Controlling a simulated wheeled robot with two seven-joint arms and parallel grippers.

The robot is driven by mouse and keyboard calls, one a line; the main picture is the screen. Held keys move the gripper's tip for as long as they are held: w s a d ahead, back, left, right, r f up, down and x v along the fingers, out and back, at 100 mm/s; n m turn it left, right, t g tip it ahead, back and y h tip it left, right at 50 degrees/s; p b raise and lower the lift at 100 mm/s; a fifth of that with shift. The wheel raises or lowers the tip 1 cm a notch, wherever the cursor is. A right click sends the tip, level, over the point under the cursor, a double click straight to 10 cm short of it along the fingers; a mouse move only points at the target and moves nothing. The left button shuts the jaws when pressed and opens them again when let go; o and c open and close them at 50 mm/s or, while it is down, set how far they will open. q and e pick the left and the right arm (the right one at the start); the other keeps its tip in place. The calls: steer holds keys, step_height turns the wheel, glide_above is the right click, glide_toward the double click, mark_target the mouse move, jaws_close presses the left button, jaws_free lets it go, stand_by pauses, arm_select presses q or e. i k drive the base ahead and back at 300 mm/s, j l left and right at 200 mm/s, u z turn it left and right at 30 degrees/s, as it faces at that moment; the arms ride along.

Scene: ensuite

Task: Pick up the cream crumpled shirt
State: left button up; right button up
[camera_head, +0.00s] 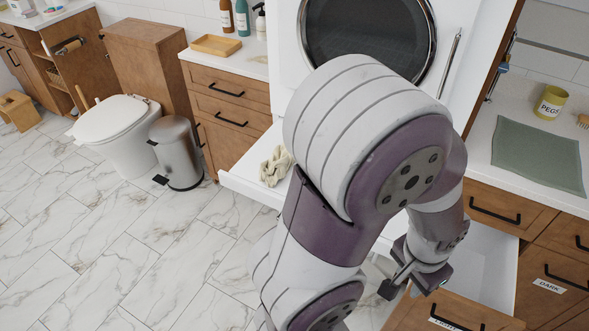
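The cream crumpled shirt (276,167) lies on a white pull-out shelf (240,185) below the round-doored washing machine, left of my arm. My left arm crosses the middle of the view and hides part of the shelf and the machine. My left gripper (408,288) points down at the lower right, over the open drawer (490,262), well away from the shirt. Its dark fingers look spread, with nothing clearly held between them. My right gripper is not in view.
The open drawer's wooden front (450,312) has a black handle and a partly cut-off label. A counter with a green mat (538,155) and a yellow pegs tin (550,103) stands right. A metal bin (177,152) and toilet (115,135) stand left. Marble floor at left is clear.

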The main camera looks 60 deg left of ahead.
mark_target(276, 167)
steer(key=u, duration=2.2)
steer(key=i+z, duration=0.15)
steer(key=i, duration=0.25)
steer(key=i+j+z, duration=0.15)
steer(key=i, duration=0.3)
steer(key=i+j+z, duration=0.2)
steer(key=i, duration=0.2)
